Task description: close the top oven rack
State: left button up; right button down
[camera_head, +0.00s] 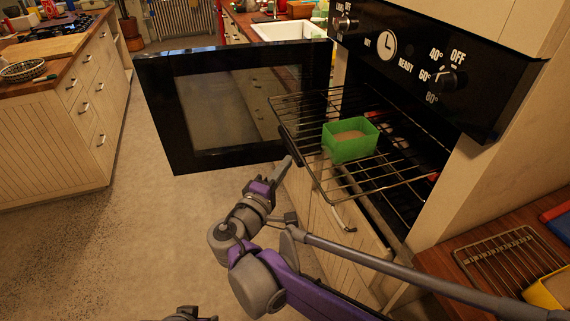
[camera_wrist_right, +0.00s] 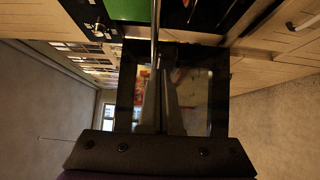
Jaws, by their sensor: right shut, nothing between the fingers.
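The top oven rack (camera_head: 340,188) is a wire grid pulled well out of the open black oven. A green box (camera_head: 350,145) with brownish contents sits on it. My right gripper (camera_head: 288,164) is shut and empty, just outside the rack's front left edge in the head view. In the right wrist view the closed fingers (camera_wrist_right: 160,75) point at a thin metal bar, and part of the green box (camera_wrist_right: 127,9) shows at the top. I cannot tell whether the fingertips touch the rack.
The oven door (camera_head: 235,105) stands open on the left of the rack. The control panel (camera_head: 430,65) is above. A counter with another wire rack (camera_head: 505,258) is at the lower right. Wooden cabinets (camera_head: 60,125) stand far left, with open floor (camera_head: 150,210) between.

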aim_at(392, 139)
jog(key=shift+w+d, duration=0.2)
jog(key=shift+d, duration=0.05)
pick_arm(q)
jog(key=shift+w+d, duration=0.2)
jog(key=shift+w, duration=0.05)
jog(key=shift+s+a, duration=0.1)
pick_arm(e)
jog(key=shift+s+a, duration=0.15)
jog(key=w+d+p, duration=0.1)
jog(key=w+d, duration=0.2)
jog(key=d, duration=0.6)
jog(key=w+d+p, duration=0.1)
jog(key=w+d, duration=0.2)
jog(key=d, duration=0.6)
jog(key=w+d+p, duration=0.2)
jog(key=w+d, duration=0.1)
jog(key=d, duration=0.7)
jog(key=shift+w+d, duration=0.1)
pick_arm(q)
jog(key=r, duration=0.2)
jog(key=w+r, duration=0.1)
jog(key=r, duration=0.2)
jog(key=shift+w, duration=0.2)
pick_arm(e)
jog(key=shift+a, duration=0.2)
